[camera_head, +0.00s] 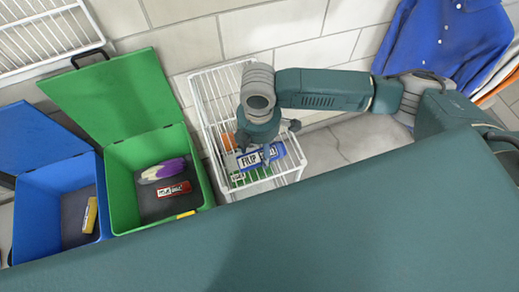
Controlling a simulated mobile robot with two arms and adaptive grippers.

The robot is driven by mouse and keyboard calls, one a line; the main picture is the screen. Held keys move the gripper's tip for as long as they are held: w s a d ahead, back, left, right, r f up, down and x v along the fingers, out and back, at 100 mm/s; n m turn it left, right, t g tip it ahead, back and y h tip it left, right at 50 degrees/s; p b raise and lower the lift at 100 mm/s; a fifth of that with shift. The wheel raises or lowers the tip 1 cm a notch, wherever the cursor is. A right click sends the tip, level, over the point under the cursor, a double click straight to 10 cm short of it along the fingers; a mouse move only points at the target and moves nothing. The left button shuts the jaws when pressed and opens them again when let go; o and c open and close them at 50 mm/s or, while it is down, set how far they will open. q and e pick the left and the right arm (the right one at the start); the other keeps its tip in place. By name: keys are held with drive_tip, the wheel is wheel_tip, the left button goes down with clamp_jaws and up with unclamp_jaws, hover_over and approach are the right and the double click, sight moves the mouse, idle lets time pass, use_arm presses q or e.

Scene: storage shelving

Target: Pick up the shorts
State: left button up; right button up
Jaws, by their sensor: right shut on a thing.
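My right gripper (267,152) reaches down into a white wire basket (214,112) and is shut on a blue item with white lettering (248,160). The wrist above hides much of the grip. An orange item (228,141) and a green item (264,173) show beside and below the blue one. I cannot make out any of these clearly as shorts. My left gripper is not in view.
Left of the basket stand an open green bin (122,196) holding a purple-white item (164,170) and a red box (174,189), and an open blue bin (36,219) with a yellow item (90,215). A blue shirt (448,38) hangs at the upper right.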

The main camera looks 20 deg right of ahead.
sight(259, 149)
wheel_tip(259, 149, up, 20)
drive_tip(key=b, duration=0.1)
drive_tip(key=shift+f, duration=0.1)
idle(0.4)
